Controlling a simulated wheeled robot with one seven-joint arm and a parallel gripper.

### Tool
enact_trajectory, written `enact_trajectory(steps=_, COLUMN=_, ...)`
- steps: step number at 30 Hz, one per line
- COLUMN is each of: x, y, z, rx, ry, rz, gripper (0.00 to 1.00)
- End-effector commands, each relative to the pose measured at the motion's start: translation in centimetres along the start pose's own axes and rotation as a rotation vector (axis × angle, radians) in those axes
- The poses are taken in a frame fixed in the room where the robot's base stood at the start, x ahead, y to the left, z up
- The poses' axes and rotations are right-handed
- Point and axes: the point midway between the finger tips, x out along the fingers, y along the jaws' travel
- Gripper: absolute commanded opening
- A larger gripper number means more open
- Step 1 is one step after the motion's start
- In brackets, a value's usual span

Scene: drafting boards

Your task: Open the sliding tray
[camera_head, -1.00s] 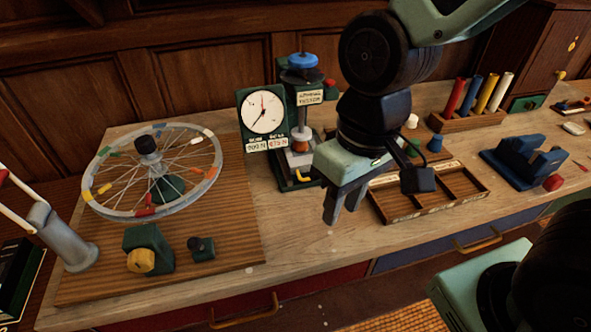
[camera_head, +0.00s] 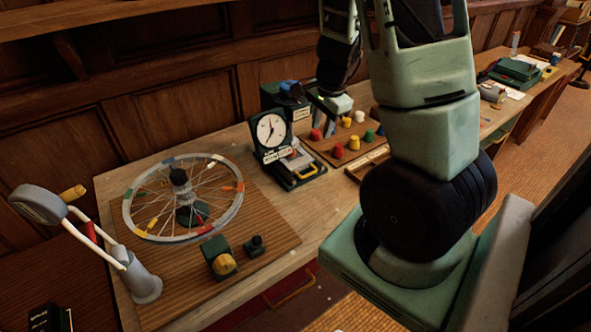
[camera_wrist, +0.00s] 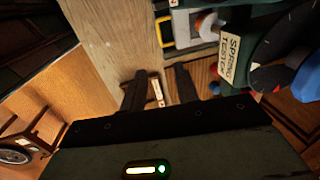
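The spring tester (camera_head: 284,145) stands on the bench with a round dial. A light tray-like part with a yellow handle (camera_head: 307,170) is at its base, facing the front; it looks pushed in or nearly so. The yellow handle also shows at the top of the wrist view (camera_wrist: 167,30), beside the "SPRING TESTER" label. My gripper (camera_head: 325,125) is just right of the tester, pointing down above the board with coloured pegs. In the wrist view, its two fingers (camera_wrist: 160,88) are apart with nothing clearly held, and the handle is beyond them, not between them.
A spoked wheel (camera_head: 182,205) on a wooden board fills the bench left of the tester. Several coloured knobs (camera_head: 354,143) stand on a board at right. A compartment tray (camera_head: 362,170) is partly hidden behind my arm. Bare bench lies in front of the tester.

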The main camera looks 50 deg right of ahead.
Motion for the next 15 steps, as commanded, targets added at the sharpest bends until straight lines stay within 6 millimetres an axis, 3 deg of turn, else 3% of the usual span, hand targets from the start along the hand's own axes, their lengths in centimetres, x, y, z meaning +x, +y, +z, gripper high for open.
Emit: enact_trajectory(steps=15, x=10.1, y=0.2, z=0.1, rx=-0.003, ry=-0.004, rz=0.004, gripper=0.31)
